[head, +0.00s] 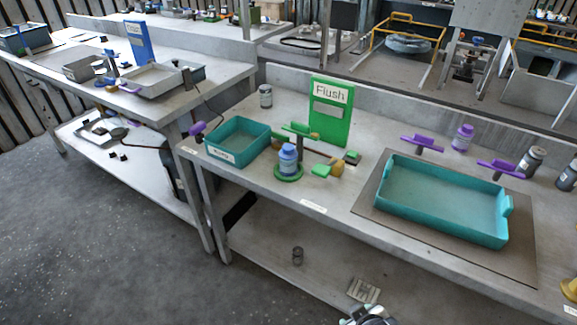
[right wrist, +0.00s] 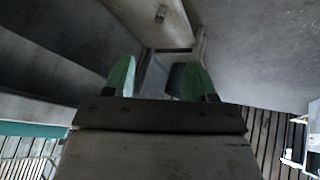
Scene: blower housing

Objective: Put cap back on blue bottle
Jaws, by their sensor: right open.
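The blue bottle (head: 288,160) stands upright on a round green base (head: 288,175) near the front edge of the right-hand bench. Its top looks blue, but it is too small to tell whether a cap is on it. I cannot make out a separate loose cap. My right gripper (right wrist: 159,75) shows two green fingers, apart, with no object held between them. It is away from the bottle, which does not show in the right wrist view. My left gripper is not in view.
A teal bin (head: 238,153) stands left of the bottle, with a green "Flush" sign (head: 330,125) behind. A large teal tray (head: 440,242) lies on a brown mat to the right. A purple bottle (head: 462,138) stands behind the tray. The floor in front is clear.

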